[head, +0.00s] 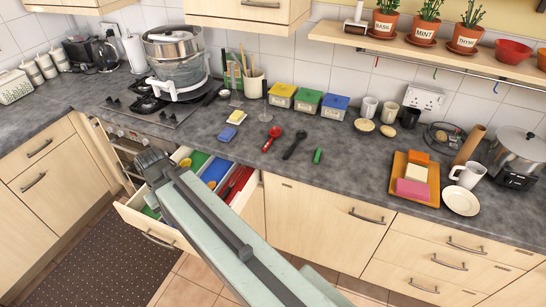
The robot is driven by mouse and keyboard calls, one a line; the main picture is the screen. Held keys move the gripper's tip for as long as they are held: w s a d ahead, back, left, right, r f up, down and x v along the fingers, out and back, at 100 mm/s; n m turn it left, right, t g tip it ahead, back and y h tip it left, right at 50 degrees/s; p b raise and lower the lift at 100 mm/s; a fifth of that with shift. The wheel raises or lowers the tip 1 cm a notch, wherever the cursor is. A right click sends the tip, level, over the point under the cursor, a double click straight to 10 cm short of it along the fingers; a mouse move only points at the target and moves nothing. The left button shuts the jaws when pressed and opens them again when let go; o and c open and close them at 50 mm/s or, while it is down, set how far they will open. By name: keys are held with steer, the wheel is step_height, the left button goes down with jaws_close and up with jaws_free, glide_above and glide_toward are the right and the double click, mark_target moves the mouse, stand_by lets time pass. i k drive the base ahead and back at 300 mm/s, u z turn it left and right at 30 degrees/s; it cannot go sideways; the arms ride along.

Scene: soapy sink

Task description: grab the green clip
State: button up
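A small green clip (318,156) lies on the grey counter (345,185), close to its front edge and right of a black spoon (295,144). My arm reaches up from the bottom of the head view toward the left. My gripper (150,160) is over the left part of an open drawer (155,226), well to the left of the clip and apart from it. The gripper is small and dark in this view, and whether its fingers are open cannot be made out. Nothing is visibly held in it.
The open drawer holds green, blue and red compartments. Counter right of the clip is clear up to an orange tray (400,185).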

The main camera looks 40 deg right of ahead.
mark_target(318, 151)
steer(key=u, duration=1.65)
steer(key=k, duration=1.8)
steer(key=u, duration=0.2)
